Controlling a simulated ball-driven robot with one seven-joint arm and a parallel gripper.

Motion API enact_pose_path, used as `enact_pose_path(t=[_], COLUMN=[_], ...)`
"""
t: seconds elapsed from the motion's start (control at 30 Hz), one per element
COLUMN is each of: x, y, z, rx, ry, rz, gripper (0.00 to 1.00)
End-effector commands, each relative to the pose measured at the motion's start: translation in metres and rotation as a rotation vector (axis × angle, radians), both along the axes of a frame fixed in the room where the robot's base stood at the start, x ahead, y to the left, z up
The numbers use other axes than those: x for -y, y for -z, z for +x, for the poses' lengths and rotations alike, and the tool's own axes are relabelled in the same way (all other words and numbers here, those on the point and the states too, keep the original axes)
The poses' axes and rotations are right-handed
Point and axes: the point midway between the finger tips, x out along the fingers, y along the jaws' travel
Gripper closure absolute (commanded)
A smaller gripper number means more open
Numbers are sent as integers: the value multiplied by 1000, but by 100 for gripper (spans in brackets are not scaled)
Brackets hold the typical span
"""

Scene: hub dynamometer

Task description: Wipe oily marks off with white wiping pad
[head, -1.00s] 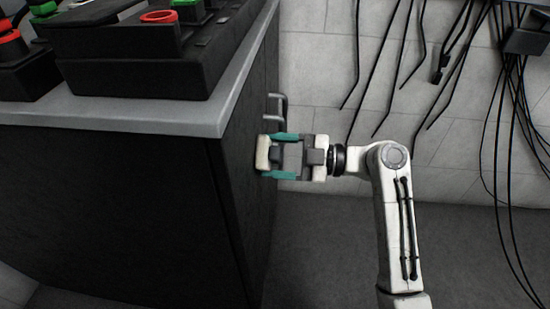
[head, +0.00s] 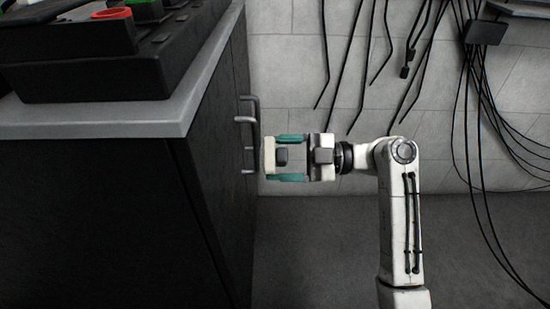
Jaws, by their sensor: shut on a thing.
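My gripper (head: 289,157) is level in the middle of the head view, its teal fingers pointing left. It is shut on the white wiping pad (head: 269,156), which has a dark grip block (head: 281,156) between the fingers. The pad faces the side of the dark cabinet (head: 219,160), close to its metal handles; I cannot tell whether it touches. No oily marks can be made out in this view.
The cabinet's grey worktop (head: 150,118) carries black equipment (head: 90,60) with a red ring (head: 110,13). Metal handles (head: 248,135) stick out from the cabinet side. Black cables (head: 478,100) hang on the tiled wall at the right.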

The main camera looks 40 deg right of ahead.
Motion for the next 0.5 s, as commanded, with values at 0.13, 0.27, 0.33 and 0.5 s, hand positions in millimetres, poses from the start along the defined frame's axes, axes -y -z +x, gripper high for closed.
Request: enact_pose_path(t=[0.13, 0.27, 0.33, 0.5], x=[0, 3, 6, 18], y=[0, 0, 0, 0], z=[0, -1, -3, -12], rx=[1, 1, 1, 1], ry=[0, 1, 2, 2], rz=[-1, -1, 0, 0], gripper=[55, 55, 55, 55])
